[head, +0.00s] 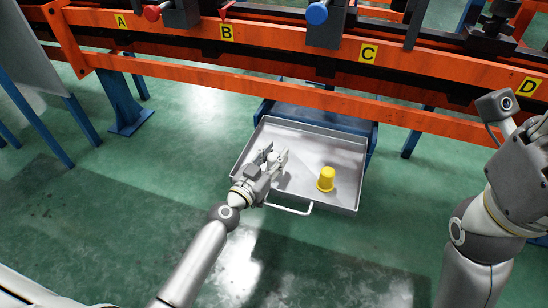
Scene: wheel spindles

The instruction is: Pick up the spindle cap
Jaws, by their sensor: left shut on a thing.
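My left gripper (274,157) reaches into the grey tray drawer (352,207), in its left half. It is shut on a small pale thing between its fingers, which looks like the spindle cap (274,160); the fingers hide much of it. A yellow, cup-shaped cap (326,178) with a wider rim stands in the right half of the tray, apart from the gripper. My right arm is at the right edge; its gripper (540,130) is cut off by the frame and its fingers do not show.
The tray has low walls and a front handle (290,209). Orange rails (300,95) with yellow labels A to D (369,53) cross above it. A red knob (151,12) and a blue knob (316,13) sit up there. Green floor in front is clear.

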